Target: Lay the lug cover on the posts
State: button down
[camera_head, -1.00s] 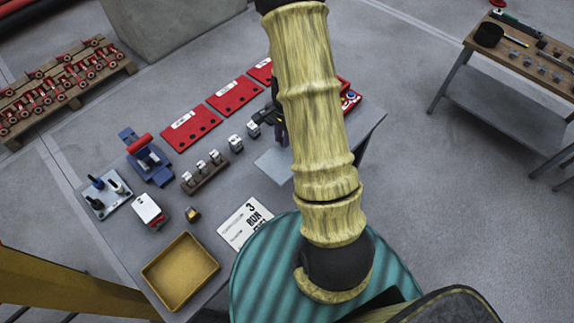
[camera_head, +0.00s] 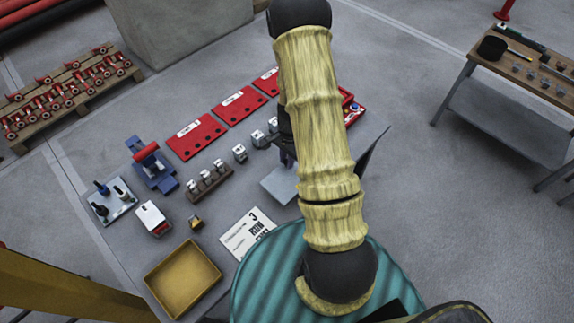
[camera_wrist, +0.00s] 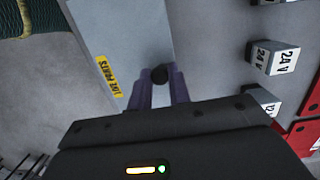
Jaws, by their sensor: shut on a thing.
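The lug cover is a flat light-grey plate with a yellow "LIVE PARTS" label and a dark knob. It fills the upper middle of the wrist view (camera_wrist: 125,35) and shows below my forearm in the head view (camera_head: 280,186). My gripper (camera_wrist: 160,77), with purple fingers, is shut on the cover's knob; in the head view it is mostly hidden behind my arm. The cover appears held above the table. A pale plate (camera_head: 122,190) at the table's left carries several upright blue, black and light posts; I cannot tell whether these are the posts meant.
On the grey table are red panels (camera_head: 195,136), white 24 V blocks (camera_wrist: 274,59), a blue-and-red fixture (camera_head: 150,165), a white box (camera_head: 152,219), a yellow tray (camera_head: 160,290) and a printed card (camera_head: 238,240). A side bench (camera_head: 505,100) stands right.

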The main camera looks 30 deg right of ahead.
jog(key=shift+f+p, duration=0.35)
jog(key=shift+f, duration=1.75)
jog(key=c, duration=1.3)
grip_release()
jog(key=shift+r, duration=0.15)
notch_tip(320, 180, up, 12)
jog(key=d+b, duration=0.1)
jog(key=b, duration=0.1)
jog(key=shift+w+d, duration=0.2)
jog(key=shift+w, duration=0.15)
